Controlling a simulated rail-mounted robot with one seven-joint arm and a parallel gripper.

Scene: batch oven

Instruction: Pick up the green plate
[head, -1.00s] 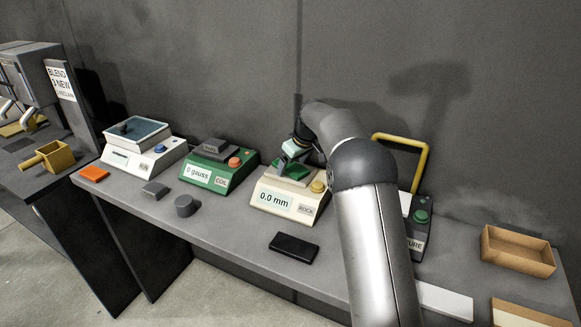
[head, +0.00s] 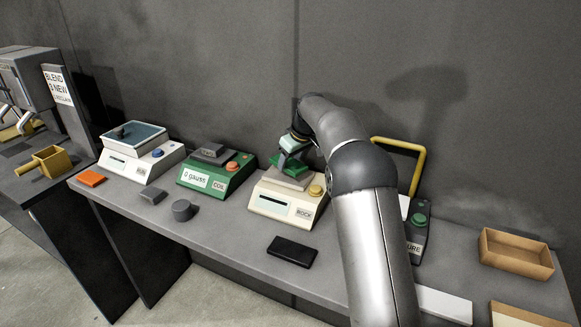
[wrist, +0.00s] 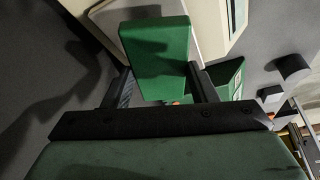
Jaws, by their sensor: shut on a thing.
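The green plate (wrist: 157,50) is a flat green block. In the wrist view it sits between the two fingers of my gripper (wrist: 160,85), which is shut on it. In the head view the green plate (head: 287,163) shows partly under my gripper (head: 291,150), over the pale top of the cream device (head: 285,201) with the ROCK label. The plate looks close above that top; I cannot tell whether it touches. Part of the plate is hidden by my gripper and arm in the head view.
A green gauss device (head: 213,178) and a white device (head: 140,160) stand to the left. A black block (head: 292,251), a grey cylinder (head: 184,210) and an orange block (head: 92,178) lie in front. A yellow handle (head: 420,165) stands right of my arm; a cardboard box (head: 517,254) is further right.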

